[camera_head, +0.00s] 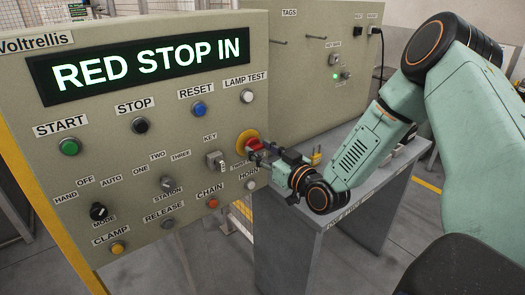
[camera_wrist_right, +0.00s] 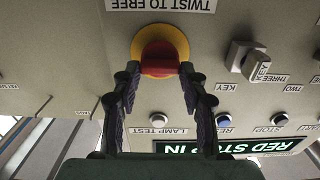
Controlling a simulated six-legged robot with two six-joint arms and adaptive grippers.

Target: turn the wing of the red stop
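The red stop (camera_head: 254,144) is a red knob with a raised wing on a round yellow plate (camera_head: 243,137), on the right part of the control panel. In the right wrist view the red wing (camera_wrist_right: 160,58) sits in front of the yellow ring (camera_wrist_right: 160,34), under a "TWIST TO FREE" label. My right gripper (camera_head: 263,149) is at the stop, pointing at the panel. In the wrist view its two fingers (camera_wrist_right: 160,72) are apart, with tips near either side of the wing. I cannot tell whether they touch it. My left gripper is out of view.
The panel display (camera_head: 150,62) reads "RED STOP IN". A key switch (camera_head: 215,160) and several buttons sit close to the stop. A grey table (camera_head: 345,205) stands below my right arm. A second panel (camera_head: 320,75) with hooks is behind.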

